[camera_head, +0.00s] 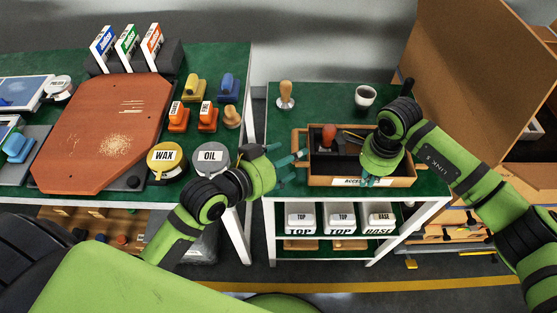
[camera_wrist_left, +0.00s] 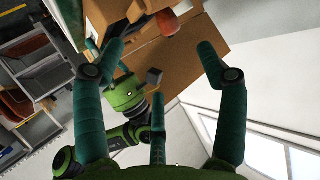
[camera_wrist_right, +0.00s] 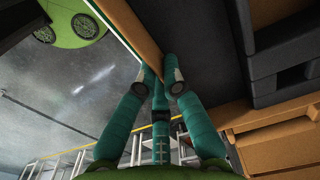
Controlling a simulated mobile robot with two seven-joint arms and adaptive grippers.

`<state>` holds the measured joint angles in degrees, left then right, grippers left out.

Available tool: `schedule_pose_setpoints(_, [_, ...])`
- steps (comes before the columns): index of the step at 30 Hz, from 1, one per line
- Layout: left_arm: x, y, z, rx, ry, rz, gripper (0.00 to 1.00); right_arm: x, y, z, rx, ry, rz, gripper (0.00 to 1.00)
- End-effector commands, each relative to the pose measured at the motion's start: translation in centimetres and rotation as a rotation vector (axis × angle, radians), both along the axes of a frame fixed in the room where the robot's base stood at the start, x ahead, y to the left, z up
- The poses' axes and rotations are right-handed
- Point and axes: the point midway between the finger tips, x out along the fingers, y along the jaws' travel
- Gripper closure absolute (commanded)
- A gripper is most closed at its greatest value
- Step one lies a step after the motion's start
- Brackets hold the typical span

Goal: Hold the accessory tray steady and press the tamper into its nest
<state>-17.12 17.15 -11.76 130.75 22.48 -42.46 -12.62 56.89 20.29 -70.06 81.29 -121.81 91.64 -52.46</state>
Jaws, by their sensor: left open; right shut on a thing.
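The accessory tray (camera_head: 403,182), a brown open box with a dark insert, sits at the front of the right-hand green table. A red-handled tool (camera_head: 328,136), apparently the tamper, stands in its left half; its base and how deep it sits are hidden. It probably shows as the reddish knob in the left wrist view (camera_wrist_left: 166,24). My right gripper (camera_head: 372,180) is over the tray's front right side, shut on its front wall (camera_wrist_right: 143,40) in the right wrist view. My left gripper (camera_head: 290,163) is open and empty, just left of the tray, fingers pointing towards it.
A tall cardboard panel (camera_head: 470,75) rises at the right. The left table holds the WAX tin (camera_head: 166,158), OIL tin (camera_head: 211,158) and a brown board (camera_head: 100,135). White bins are below.

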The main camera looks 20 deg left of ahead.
Motion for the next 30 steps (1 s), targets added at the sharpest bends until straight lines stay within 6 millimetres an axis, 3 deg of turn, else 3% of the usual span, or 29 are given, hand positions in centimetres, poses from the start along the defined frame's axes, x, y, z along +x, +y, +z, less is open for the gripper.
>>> schedule_pose_setpoints(6, [-2.2, 1.2, 1.1, 0.001, -0.002, 0.000, 0.27, -0.1, 0.1, 0.0, 0.001, 0.003, 0.007, 1.00])
schedule_pose_setpoints(16, [-2.5, 1.4, 1.3, 0.000, -0.004, 0.001, 0.27, -0.2, 0.2, 0.0, 0.003, 0.004, 0.010, 1.00])
schedule_pose_setpoints(18, [-2.5, 1.4, 1.3, -0.001, -0.004, 0.001, 0.27, -0.2, 0.2, 0.0, 0.003, 0.004, 0.011, 0.68])
schedule_pose_setpoints(19, [-2.4, 1.4, 1.3, 0.000, -0.004, 0.001, 0.27, -0.2, 0.2, 0.0, 0.003, 0.004, 0.011, 0.64])
schedule_pose_setpoints(30, [-2.4, 1.4, 1.3, 0.000, -0.005, 0.002, 0.27, -0.1, 0.2, 0.3, 0.003, 0.003, 0.010, 0.64])
